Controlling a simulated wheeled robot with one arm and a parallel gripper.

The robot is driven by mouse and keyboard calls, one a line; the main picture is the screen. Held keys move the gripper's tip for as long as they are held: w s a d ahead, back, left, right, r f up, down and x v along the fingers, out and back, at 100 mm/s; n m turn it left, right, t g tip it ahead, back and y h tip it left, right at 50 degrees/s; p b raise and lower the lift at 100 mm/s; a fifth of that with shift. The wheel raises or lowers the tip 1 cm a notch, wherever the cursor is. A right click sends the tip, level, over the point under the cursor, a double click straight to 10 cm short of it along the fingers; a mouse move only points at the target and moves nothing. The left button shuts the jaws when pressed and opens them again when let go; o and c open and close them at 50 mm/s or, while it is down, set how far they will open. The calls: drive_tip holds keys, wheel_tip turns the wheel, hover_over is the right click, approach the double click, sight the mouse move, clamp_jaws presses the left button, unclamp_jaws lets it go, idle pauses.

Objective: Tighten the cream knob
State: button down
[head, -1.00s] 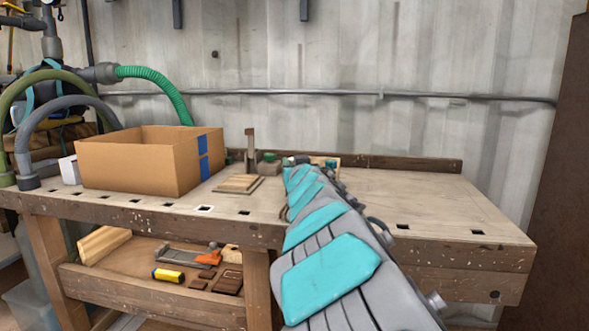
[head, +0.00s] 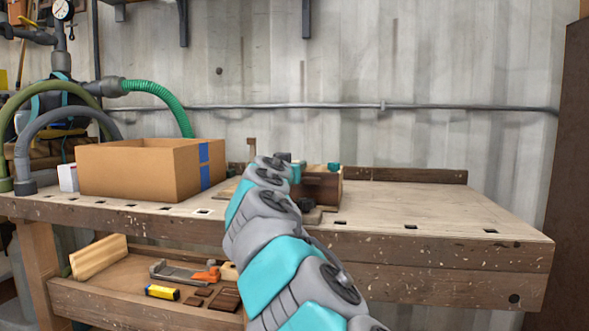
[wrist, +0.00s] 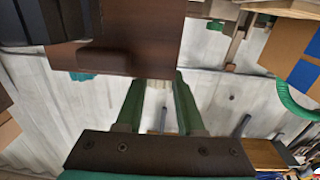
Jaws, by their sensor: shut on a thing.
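The cream knob (wrist: 158,84) shows in the wrist view as a small ribbed pale piece at the edge of a brown wooden block (wrist: 130,35). My gripper (wrist: 157,80) has its two green fingers on either side of the knob and is shut on it. Much of the knob is hidden by the block and fingers. In the head view the brown block (head: 322,188) stands on the workbench (head: 430,205), partly behind my arm. My gripper's fingers and the cream knob are hidden there.
An open cardboard box (head: 130,172) stands on the bench at left. A small green piece (head: 333,167) sits by the block's top. The bench's right side is clear. The lower shelf holds a yellow-and-black tool (head: 162,292) and an orange-handled tool (head: 205,274).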

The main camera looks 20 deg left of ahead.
drive_tip(key=shift+a+r+m+h+p, duration=0.15)
drive_tip(key=shift+m+h+p, duration=0.3)
drive_tip(key=shift+h+p, duration=0.4)
drive_tip(key=shift+a+r+m+h+p, duration=0.1)
drive_tip(key=shift+m+h+p, duration=0.45)
drive_tip(key=shift+p, duration=0.45)
drive_tip(key=m+h+p, duration=0.1)
drive_tip(key=p, duration=0.1)
drive_tip(key=m+g+h+p, duration=0.1)
drive_tip(key=h+p, duration=0.1)
drive_tip(key=p, duration=0.1)
drive_tip(key=shift+w+a+p, duration=0.1)
drive_tip(key=shift+a+p, duration=0.05)
drive_tip(key=shift+p, duration=0.2)
drive_tip(key=h+p, duration=0.1)
drive_tip(key=m+g+h+p, duration=0.1)
drive_tip(key=p, duration=0.1)
drive_tip(key=shift+f+m+h, duration=0.2)
drive_tip(key=shift+m+h, duration=0.1)
drive_tip(key=shift+h, duration=0.1)
drive_tip(key=shift+f+h+p, duration=0.1)
drive_tip(key=shift+h+p, duration=0.2)
drive_tip(key=shift+w+a+m+g+h+p, duration=0.1)
drive_tip(key=shift+a+m+g+h+p, duration=0.1)
drive_tip(key=shift+m+g+h+p, duration=0.95)
drive_tip(key=shift+d+h, duration=0.1)
drive_tip(key=shift+h, duration=0.15)
drive_tip(key=c, duration=0.5)
unclamp_jaws()
